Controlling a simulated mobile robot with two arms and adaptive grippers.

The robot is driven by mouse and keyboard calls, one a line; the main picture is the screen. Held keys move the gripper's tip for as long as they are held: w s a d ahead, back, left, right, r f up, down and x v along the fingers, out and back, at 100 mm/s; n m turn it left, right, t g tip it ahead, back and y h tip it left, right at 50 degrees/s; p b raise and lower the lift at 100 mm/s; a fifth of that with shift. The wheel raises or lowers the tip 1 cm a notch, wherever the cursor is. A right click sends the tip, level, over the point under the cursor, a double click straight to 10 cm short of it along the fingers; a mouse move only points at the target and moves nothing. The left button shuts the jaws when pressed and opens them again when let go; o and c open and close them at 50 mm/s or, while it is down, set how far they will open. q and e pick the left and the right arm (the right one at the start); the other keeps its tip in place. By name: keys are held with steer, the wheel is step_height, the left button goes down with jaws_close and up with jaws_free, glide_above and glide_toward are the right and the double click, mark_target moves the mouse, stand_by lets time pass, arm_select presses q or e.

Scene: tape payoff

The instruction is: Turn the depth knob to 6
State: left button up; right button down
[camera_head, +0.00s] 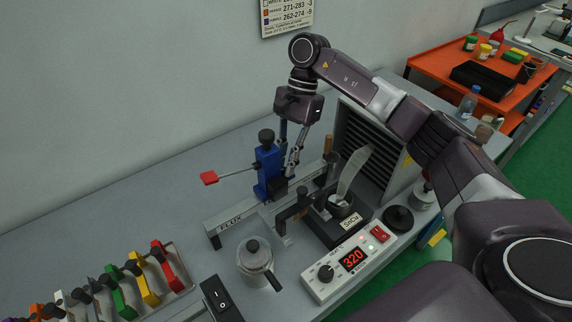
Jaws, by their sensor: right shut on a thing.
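A blue slide unit (268,171) stands on the FLUX rail, with a black knob (266,135) on top and a red-tipped lever (209,178) sticking out to the left. My right gripper (291,166) points down at the right side of the blue unit. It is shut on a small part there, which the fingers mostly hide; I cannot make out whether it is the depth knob. No scale number or pointer is readable. My left gripper is not in view.
A metal rail marked FLUX (228,227) and a SnCu solder pot (343,206) stand close by. A white control box (349,262) reads 320 and has its own black knob. A lidded metal pot (256,257) stands in front.

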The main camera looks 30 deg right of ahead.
steer(key=c, duration=1.9)
jaws_free()
steer(key=shift+c, duration=0.2)
steer(key=shift+r, duration=0.1)
steer(key=v, duration=1.2)
steer(key=shift+a, duration=0.1)
